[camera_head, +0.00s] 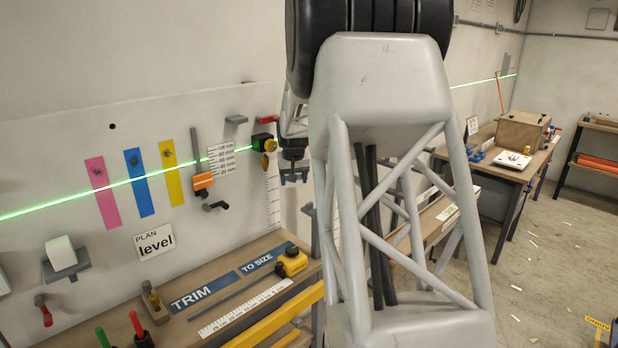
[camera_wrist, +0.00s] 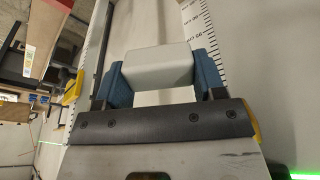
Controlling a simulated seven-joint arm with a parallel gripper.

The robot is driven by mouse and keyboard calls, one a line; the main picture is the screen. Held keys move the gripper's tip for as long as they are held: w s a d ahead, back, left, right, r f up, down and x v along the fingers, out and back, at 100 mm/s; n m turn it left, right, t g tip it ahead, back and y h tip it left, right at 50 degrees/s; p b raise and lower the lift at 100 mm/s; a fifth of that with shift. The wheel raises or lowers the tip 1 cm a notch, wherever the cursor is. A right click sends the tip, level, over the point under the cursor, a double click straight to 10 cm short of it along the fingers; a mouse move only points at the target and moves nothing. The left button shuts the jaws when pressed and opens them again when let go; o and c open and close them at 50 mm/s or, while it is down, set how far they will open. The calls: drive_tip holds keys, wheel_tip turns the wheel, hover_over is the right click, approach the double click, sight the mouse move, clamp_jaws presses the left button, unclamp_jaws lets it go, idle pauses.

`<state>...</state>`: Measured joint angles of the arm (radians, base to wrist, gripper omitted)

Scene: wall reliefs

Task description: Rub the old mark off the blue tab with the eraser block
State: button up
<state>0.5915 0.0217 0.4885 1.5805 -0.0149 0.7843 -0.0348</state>
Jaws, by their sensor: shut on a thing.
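The blue tab (camera_head: 138,190) is an upright strip on the pale wall board, between a pink tab (camera_head: 103,194) and a yellow tab (camera_head: 172,174). A dark mark shows near its top, and a green laser line crosses it lower down. My gripper (camera_head: 294,179) is well to the right of the tabs, beside the board. In the wrist view its blue fingers (camera_wrist: 162,76) are shut on a pale grey block (camera_wrist: 155,68), which looks like the eraser block. The block is not clear in the head view. The blue tab is not visible in the wrist view.
An orange slider (camera_head: 203,181) on a rail and a green-lit laser level (camera_head: 264,144) stick out between tabs and gripper. A bracket (camera_head: 66,271) holds another white block at left. Below are a shelf with a yellow tape measure (camera_head: 291,262) and upright tools.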

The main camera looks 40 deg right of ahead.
drive_tip(key=w+a+r+n+t, duration=0.1)
drive_tip(key=a+t, duration=0.1)
drive_tip(key=a, duration=0.4)
drive_tip(key=w+a+r+n+t+h, duration=0.1)
drive_tip(key=w+a+t, duration=0.1)
drive_tip(key=a, duration=0.4)
drive_tip(key=w+a+r+n+t, duration=0.1)
drive_tip(key=w+a+r+t, duration=0.1)
drive_tip(key=a, duration=0.4)
drive_tip(key=shift+a+t+h, duration=0.35)
drive_tip(key=shift+t+h, duration=0.05)
drive_tip(key=shift+t, duration=0.4)
drive_tip(key=shift+w+a+r+t, duration=0.1)
drive_tip(key=shift+a+r+t, duration=0.2)
drive_tip(key=shift+a, duration=0.25)
drive_tip(key=n+t+y, duration=0.4)
drive_tip(key=t, duration=0.3)
approach(125, 162)
drive_tip(key=shift+s+f, duration=0.1)
drive_tip(key=shift+s, duration=0.3)
drive_tip(key=shift+w, duration=0.15)
drive_tip(key=shift+w, duration=2.9)
drive_tip(key=shift+w, duration=0.9)
